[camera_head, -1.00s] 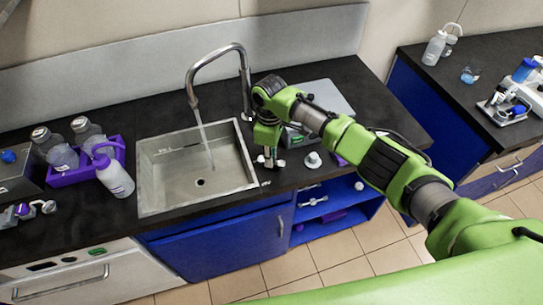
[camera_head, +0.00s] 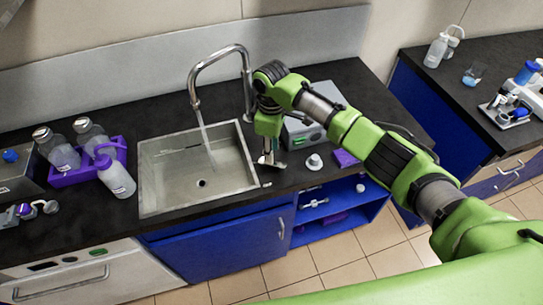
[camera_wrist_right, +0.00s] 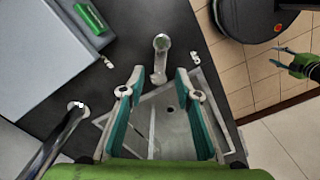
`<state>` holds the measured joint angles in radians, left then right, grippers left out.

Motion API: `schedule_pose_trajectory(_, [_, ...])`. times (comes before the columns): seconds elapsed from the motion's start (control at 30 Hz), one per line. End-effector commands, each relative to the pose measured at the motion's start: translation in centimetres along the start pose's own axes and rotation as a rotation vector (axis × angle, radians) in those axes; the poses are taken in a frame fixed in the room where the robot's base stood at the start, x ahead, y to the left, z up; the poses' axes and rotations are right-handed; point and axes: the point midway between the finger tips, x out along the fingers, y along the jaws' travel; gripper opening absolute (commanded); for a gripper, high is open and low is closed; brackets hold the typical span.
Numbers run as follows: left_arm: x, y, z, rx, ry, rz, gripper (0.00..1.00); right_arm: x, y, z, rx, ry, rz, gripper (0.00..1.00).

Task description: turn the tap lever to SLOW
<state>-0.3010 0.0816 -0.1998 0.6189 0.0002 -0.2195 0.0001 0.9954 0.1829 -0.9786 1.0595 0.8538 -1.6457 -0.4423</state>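The tap lever (camera_wrist_right: 160,58) is a short metal lever with a round head, seen in the right wrist view above the dark worktop. My right gripper (camera_wrist_right: 158,84) is open. Its two teal fingers point toward the lever, with the lever's lower end between or just beyond the fingertips; I cannot tell whether they touch. Small pale labels lie left (camera_wrist_right: 107,61) and right (camera_wrist_right: 195,57) of the lever, too small to read. In the head view my right gripper (camera_head: 270,160) points down beside the sink, mostly hiding the lever. My left gripper (camera_wrist_right: 284,58) shows open at the right of the wrist view.
The sink (camera_head: 150,199) lies left of my right gripper, with water running from the chrome tap (camera_head: 219,50). A grey box (camera_head: 325,97) stands close behind the gripper. A white round item (camera_head: 314,162) is at its right. A purple rack (camera_head: 68,180) holds bottles farther left.

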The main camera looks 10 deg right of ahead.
Motion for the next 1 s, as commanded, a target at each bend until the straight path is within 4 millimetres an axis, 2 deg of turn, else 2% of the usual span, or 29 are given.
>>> schedule_pose_trajectory(0.03, [0.0, 0.1, -0.1, 0.0, 0.001, 0.001, 0.4, -1.3, 0.1, -0.1, 0.0, 0.003, 0.003, 0.31])
schedule_pose_trajectory(0.2, [0.0, 0.1, -0.1, 0.0, 0.001, 0.001, 0.4, -4.8, 0.1, -0.1, -0.001, 0.003, 0.003, 0.31])
schedule_pose_trajectory(0.4, [0.0, 0.1, -0.2, 0.0, 0.002, 0.001, 0.4, -7.2, 0.0, 0.0, 0.001, 0.001, 0.002, 0.31])
schedule_pose_trajectory(0.57, [0.0, 0.1, -0.2, 0.0, 0.002, 0.001, 0.4, -7.7, 0.0, 0.0, 0.001, 0.0, 0.001, 0.31])
schedule_pose_trajectory(1.0, [0.0, 0.1, -0.2, 0.0, 0.002, 0.002, 0.4, -7.6, -0.1, 0.0, 0.0, 0.0, 0.0, 0.31])
